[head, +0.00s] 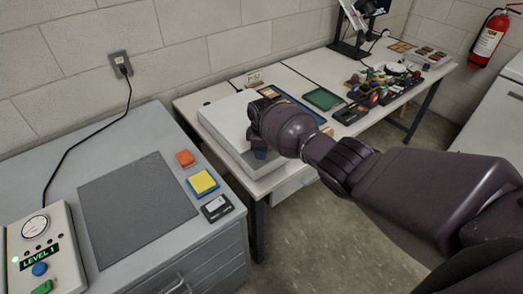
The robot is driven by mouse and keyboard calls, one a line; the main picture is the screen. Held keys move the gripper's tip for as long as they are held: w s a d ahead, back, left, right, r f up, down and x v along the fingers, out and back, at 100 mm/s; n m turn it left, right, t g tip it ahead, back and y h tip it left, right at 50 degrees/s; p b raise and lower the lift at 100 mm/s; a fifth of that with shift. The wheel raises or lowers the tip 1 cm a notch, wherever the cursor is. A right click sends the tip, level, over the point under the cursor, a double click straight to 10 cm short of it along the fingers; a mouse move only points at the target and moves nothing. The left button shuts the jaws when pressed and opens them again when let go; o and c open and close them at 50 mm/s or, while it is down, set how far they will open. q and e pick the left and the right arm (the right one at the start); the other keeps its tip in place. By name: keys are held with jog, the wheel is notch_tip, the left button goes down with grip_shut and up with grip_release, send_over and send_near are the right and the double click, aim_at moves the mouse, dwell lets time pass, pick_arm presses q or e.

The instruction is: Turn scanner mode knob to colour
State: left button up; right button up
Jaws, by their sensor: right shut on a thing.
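The scanner is a white, low flat box (222,118) on the white table, just beyond the grey cabinet. My right arm reaches in from the right. My right gripper (262,141) is at the scanner's right front side, its fingers mostly hidden behind my own wrist. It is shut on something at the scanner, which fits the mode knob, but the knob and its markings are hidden. A small blue patch shows just below the gripper; I cannot tell what it is. I cannot read the knob's setting. My left gripper is not in view.
A control box (43,254) reading LEVEL 1 stands on the grey cabinet, by a dark grey mat (135,207) and orange, yellow and black-and-white blocks. A green tray (323,99) and several small items lie farther along the table. A fire extinguisher (489,40) hangs at the right.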

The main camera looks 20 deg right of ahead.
jog(key=n, duration=0.5)
jog(key=shift+f+n+b, duration=0.15)
jog(key=shift+n+b, duration=0.5)
jog(key=shift+n, duration=1.55)
jog(key=o, duration=0.6)
jog(key=shift+o, duration=0.2)
